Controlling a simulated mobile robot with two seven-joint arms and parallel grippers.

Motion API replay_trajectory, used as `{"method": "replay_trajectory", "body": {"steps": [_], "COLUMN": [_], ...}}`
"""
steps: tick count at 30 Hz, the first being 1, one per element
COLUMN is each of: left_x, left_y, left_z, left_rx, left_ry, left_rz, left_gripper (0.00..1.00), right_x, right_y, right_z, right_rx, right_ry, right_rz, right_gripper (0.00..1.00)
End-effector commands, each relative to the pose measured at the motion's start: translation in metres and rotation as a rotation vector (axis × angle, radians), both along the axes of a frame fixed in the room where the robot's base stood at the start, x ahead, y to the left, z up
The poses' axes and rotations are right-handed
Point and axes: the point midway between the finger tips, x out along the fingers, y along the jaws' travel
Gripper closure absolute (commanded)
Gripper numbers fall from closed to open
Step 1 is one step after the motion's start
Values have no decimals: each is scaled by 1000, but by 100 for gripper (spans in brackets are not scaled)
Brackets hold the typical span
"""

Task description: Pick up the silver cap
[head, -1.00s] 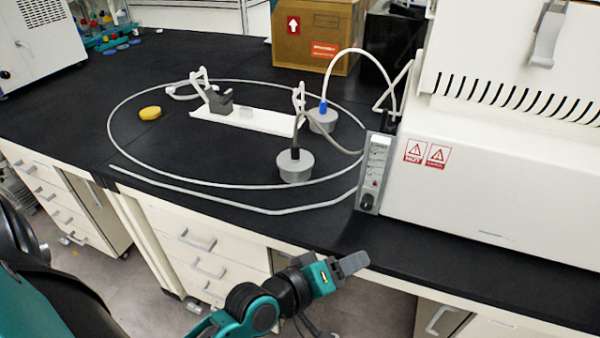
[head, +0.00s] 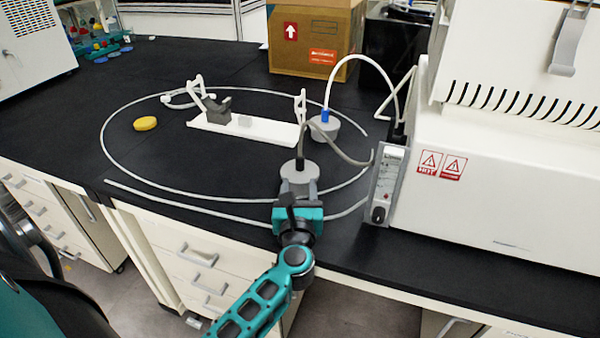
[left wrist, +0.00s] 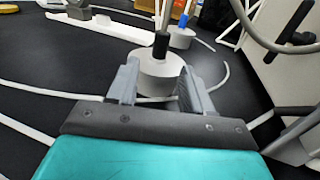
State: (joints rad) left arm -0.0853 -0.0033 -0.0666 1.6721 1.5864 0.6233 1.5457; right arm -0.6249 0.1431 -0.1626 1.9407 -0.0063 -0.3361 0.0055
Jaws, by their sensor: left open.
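A round silver cap (head: 300,172) with a black stem and grey tube sits on the black bench near its front edge. It also shows in the left wrist view (left wrist: 159,78), upright and lined up with the gap between my fingers. My left gripper (head: 298,190) is open, at the near side of this cap and partly covering it. I cannot tell whether the fingers touch it. A second silver cap (head: 323,130) with a blue stem and white tube stands farther back; it also shows in the left wrist view (left wrist: 182,38). My right gripper is not in view.
A thin white tube (head: 150,191) loops over the bench around the caps. A white tray (head: 262,132) with a grey clamp lies behind. A white machine (head: 500,190) with a grey control panel (head: 386,185) stands right. A yellow disc (head: 145,124) is left.

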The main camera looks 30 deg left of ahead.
Motion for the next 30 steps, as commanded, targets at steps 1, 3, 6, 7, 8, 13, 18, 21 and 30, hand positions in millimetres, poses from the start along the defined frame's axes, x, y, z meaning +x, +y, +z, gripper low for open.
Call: {"method": "replay_trajectory", "body": {"steps": [1, 3, 6, 7, 8, 13, 18, 21, 30], "left_x": [9, 18, 26, 27, 29, 44, 65, 71, 73], "left_y": [6, 11, 16, 17, 18, 27, 40, 44, 45], "left_z": [2, 1, 0, 0, 0, 1, 0, 0, 0], "left_rx": [3, 4, 3, 3, 3, 6, 7, 5, 4], "left_ry": [-1, -1, 1, 1, 1, -1, 1, 2, 1], "left_rz": [1, 0, -1, -1, -1, -1, -2, -2, -2], "left_gripper": [50, 50, 50, 50, 50, 50, 50, 50, 54], "right_x": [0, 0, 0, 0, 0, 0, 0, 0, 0], "right_y": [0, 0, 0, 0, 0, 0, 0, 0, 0], "right_z": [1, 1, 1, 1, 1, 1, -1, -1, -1], "right_rx": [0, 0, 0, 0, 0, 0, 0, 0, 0], "right_ry": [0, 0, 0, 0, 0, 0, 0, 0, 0], "right_rz": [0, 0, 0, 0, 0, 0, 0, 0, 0], "right_gripper": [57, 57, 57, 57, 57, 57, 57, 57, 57]}}
